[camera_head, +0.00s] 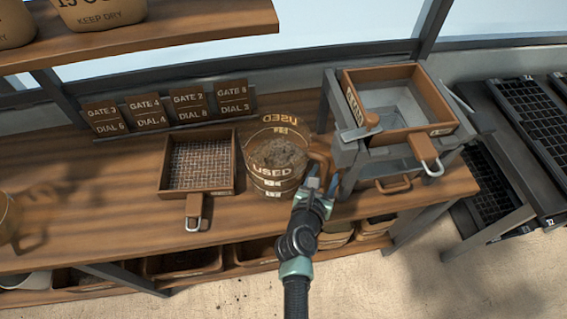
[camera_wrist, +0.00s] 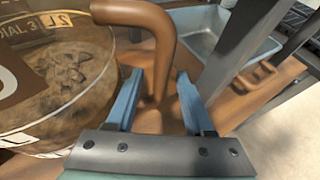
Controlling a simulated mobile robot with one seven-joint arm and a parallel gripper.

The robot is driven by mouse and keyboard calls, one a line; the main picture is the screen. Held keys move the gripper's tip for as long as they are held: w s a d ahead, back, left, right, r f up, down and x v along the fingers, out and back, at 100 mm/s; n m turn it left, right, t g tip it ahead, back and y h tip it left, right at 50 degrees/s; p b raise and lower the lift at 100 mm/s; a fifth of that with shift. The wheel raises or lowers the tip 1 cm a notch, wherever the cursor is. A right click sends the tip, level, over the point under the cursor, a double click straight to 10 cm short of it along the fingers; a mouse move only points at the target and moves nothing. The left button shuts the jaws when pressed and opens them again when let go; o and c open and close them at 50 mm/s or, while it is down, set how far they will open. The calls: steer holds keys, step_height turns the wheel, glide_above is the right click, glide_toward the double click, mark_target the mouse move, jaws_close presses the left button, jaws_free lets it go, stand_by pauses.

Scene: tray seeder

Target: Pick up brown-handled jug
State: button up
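The brown-handled jug (camera_head: 262,190) stands upright on the wooden bench. It is clear-walled with "USED" lettering and holds brown, soil-like material. Its brown handle (camera_head: 320,163) is on its right side. In the wrist view the jug (camera_wrist: 50,85) fills the left, and its handle (camera_wrist: 160,28) curves down between my two blue fingers. My gripper (camera_head: 322,180) is at the handle, at the bench's front. It also shows in the wrist view (camera_wrist: 160,88), open, with gaps visible beside the handle. Whether either finger touches the handle is hard to tell.
A sieve tray (camera_head: 234,165) lies left of the jug. A metal stand with a wooden-framed hopper (camera_head: 405,130) stands close on the right, its leg near my gripper. Dial signs (camera_head: 165,108) line the back. A shelf (camera_head: 170,38) hangs above. Bench left of the sieve is mostly clear.

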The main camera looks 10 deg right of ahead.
jaws_close()
stand_by(0.7)
stand_by(0.4)
steer(key=shift+w+r, duration=0.1)
steer(key=shift+r, duration=0.05)
